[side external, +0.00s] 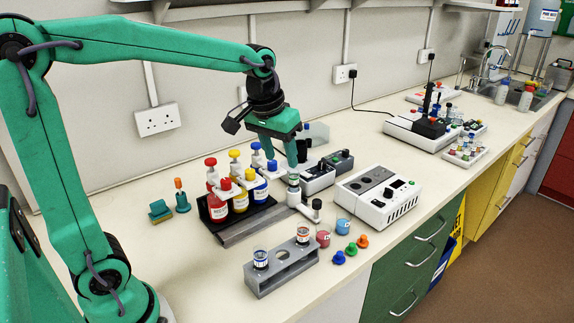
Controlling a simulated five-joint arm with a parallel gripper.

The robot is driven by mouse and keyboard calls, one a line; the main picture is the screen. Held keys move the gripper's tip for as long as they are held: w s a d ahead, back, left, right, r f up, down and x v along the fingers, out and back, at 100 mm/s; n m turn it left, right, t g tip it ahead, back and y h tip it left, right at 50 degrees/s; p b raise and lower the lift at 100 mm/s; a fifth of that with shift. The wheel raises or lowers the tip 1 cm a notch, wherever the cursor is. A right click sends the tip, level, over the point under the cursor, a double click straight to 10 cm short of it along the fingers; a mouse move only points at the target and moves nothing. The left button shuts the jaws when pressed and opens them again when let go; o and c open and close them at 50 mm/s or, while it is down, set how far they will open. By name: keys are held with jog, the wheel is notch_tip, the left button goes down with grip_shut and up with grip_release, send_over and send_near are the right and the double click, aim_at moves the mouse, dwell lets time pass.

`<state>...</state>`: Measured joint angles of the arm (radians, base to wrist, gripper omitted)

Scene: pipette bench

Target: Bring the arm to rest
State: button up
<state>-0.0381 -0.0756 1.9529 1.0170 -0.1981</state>
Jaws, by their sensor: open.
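My green arm reaches in from the left over the bench. My gripper (290,158) points down and is open. It is just above a small pale upright container (294,188), behind and left of the white bench device. Whether the fingertips touch the container cannot be told from this view. The far finger is partly hidden.
Dispenser bottles with red, yellow and blue labels stand in a dark tray (228,232), left of my gripper. A grey rack (282,272) holds two vials in front. Small beakers (342,226), coloured stoppers (351,249) and a white device (380,195) stand to the right.

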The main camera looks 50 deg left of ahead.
jog(key=s+d+f+m+t, duration=0.1)
jog(key=s+m+t, duration=0.1)
jog(key=s, duration=1.4)
jog(key=shift+d+m+t, duration=0.25)
jog(key=shift+m+t, duration=0.15)
jog(key=shift+o, duration=0.2)
jog(key=shift+f, duration=0.1)
